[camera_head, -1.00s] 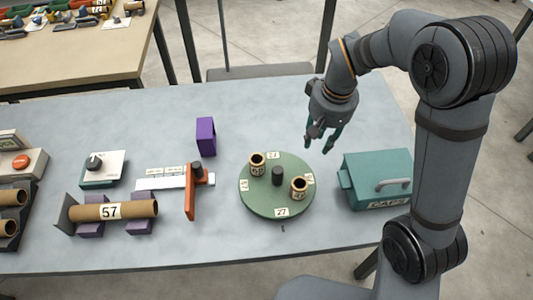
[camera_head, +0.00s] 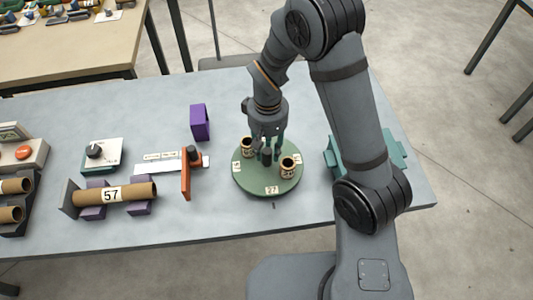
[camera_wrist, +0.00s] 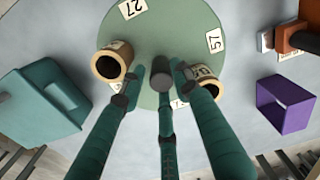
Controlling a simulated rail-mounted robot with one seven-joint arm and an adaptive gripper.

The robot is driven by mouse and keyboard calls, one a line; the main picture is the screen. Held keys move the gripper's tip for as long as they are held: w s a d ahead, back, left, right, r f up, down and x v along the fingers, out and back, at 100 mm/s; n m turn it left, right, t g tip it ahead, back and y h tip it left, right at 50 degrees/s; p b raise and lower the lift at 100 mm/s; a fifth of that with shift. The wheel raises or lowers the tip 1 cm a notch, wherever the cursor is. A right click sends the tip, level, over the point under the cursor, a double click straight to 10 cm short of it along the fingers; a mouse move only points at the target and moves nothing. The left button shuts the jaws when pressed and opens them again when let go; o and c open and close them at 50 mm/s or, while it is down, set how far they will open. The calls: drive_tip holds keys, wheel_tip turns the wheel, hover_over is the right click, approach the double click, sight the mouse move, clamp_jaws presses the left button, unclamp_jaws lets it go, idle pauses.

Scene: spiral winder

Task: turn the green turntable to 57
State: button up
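The green turntable (camera_head: 255,188) lies on the grey table with a dark central knob (camera_head: 266,155) and two short cardboard tubes, one on the left (camera_head: 246,148) and one on the right (camera_head: 288,167). Its 27 label (camera_head: 271,190) faces the front table edge, near a small dark mark (camera_head: 273,206). In the wrist view the 57 label (camera_wrist: 214,41) is toward the purple block, which is the left side in the head view. My gripper (camera_head: 267,148) points down over the turntable. Its three fingers (camera_wrist: 160,90) are spread open near the knob (camera_wrist: 160,70), between the tubes; contact is unclear.
A teal caps box (camera_wrist: 40,100) stands right of the turntable, partly behind my arm in the head view. An orange upright (camera_head: 186,175) and a purple block (camera_head: 200,122) stand to the left. Further left, a long tube marked 57 (camera_head: 130,193) rests on purple supports.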

drive_tip(key=shift+f, duration=1.3)
drive_tip(key=shift+c, duration=1)
clamp_jaws()
